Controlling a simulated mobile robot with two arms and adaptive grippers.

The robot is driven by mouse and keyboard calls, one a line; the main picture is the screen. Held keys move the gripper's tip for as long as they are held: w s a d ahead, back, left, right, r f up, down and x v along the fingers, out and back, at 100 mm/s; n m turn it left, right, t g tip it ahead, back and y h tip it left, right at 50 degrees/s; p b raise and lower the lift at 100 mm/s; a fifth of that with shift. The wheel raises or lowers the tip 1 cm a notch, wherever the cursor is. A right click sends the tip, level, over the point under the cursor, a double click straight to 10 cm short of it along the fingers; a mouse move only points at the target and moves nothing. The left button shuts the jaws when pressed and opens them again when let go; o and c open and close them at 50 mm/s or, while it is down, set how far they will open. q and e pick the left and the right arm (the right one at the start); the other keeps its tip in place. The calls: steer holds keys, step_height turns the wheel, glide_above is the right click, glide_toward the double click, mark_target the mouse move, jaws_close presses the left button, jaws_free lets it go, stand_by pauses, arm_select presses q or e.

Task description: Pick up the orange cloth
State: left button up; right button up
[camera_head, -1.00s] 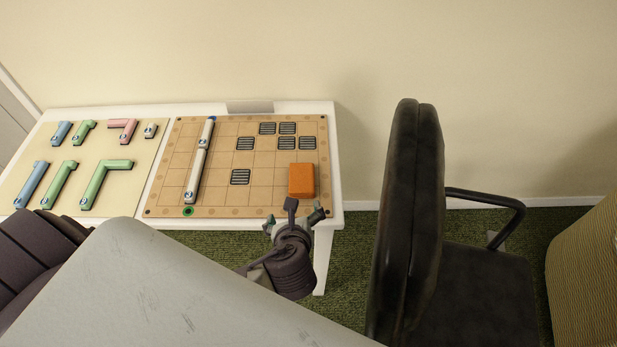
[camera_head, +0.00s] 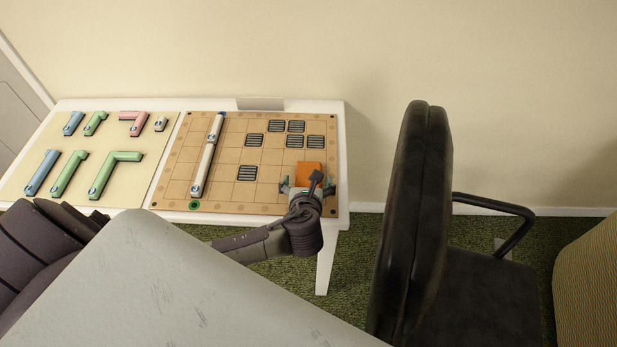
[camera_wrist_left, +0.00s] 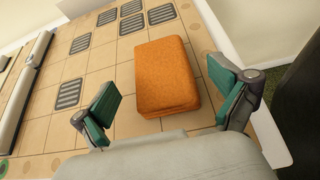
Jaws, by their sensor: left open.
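The orange cloth (camera_head: 309,169) is a folded, thick rectangular block. It lies on the right part of the tan grid board (camera_head: 222,178) on the white table, and my gripper partly hides it in the head view. In the left wrist view the cloth (camera_wrist_left: 166,75) shows whole, ahead of and between the fingers. My left gripper (camera_head: 308,186) is open at the cloth's near side. Its two green-padded fingers (camera_wrist_left: 168,100) stand apart on either side of the cloth's near end, with nothing held. My right gripper is not in view.
A long white-and-blue piece (camera_head: 208,156) and several dark slatted tiles (camera_head: 247,173) lie on the board. Green, blue and pink pieces lie on a cream mat (camera_head: 130,197) at left. A black office chair (camera_head: 425,210) stands right of the table (camera_head: 343,180).

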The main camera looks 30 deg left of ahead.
mark_target(309, 175)
arm_select(q)
steer(key=x, duration=0.3)
steer(key=shift+w+f, duration=0.15)
steer(key=shift+w, duration=0.05)
steer(key=shift+c, duration=0.3)
steer(key=c, duration=1.1)
steer(key=shift+c, duration=0.3)
